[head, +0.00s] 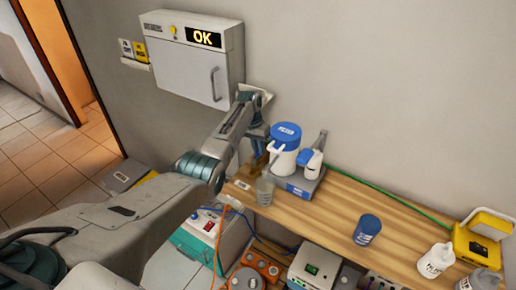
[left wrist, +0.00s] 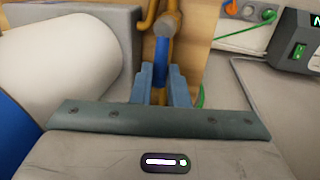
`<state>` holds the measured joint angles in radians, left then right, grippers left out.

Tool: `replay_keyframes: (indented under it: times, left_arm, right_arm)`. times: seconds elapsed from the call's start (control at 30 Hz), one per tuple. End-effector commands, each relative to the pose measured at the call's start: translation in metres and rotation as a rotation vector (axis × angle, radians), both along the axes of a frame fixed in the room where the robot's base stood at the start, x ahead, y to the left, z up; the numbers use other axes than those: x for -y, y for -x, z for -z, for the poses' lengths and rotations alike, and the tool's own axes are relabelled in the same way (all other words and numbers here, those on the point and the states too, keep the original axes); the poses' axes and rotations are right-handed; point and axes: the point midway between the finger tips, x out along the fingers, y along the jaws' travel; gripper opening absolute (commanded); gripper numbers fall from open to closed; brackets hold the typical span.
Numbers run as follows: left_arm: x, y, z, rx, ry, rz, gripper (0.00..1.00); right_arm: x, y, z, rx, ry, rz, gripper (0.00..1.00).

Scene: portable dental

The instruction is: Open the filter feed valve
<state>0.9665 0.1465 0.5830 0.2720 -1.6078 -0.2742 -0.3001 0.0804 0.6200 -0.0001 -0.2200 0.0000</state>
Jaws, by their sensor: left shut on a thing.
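My left gripper (left wrist: 161,76) is shut on the blue valve handle (left wrist: 161,52) in the left wrist view. The handle stands upright between the blue fingers, below a round grey knob and in front of brass-coloured pipe (left wrist: 149,14). In the head view my left gripper (head: 257,142) is at the wall end of the wooden counter, just left of a white container with a blue lid (head: 285,148). The valve is mostly hidden there by my wrist. My right gripper is not in view.
A white wall cabinet (head: 195,70) with an OK display hangs above my left wrist. Devices and cables sit below.

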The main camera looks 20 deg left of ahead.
Motion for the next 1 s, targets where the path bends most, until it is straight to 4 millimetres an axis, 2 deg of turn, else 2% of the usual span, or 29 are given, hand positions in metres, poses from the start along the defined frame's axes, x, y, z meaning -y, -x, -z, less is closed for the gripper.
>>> replay_keyframes:
  times: [0.27,0.3,0.37,0.4,0.77,1.0]
  left_arm:
    - [0.001,0.000,-0.001,0.000,0.000,0.002,0.00]
    - [0.001,0.000,-0.001,0.000,0.000,0.002,0.22]
    - [0.000,0.000,0.000,0.000,0.000,0.002,0.34]
    - [0.000,0.000,0.000,0.000,0.000,0.001,0.36]
    - [-0.001,0.000,-0.001,0.000,0.000,-0.026,0.36]
    - [-0.011,0.002,-0.002,-0.001,-0.001,-0.234,0.36]
  right_arm:
    - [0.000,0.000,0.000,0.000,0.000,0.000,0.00]
    - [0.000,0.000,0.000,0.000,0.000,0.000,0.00]
    - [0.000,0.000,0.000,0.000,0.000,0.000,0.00]
    - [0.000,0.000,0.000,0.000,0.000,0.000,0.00]
    - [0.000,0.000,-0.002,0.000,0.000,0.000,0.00]
    - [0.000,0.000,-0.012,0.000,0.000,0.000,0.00]
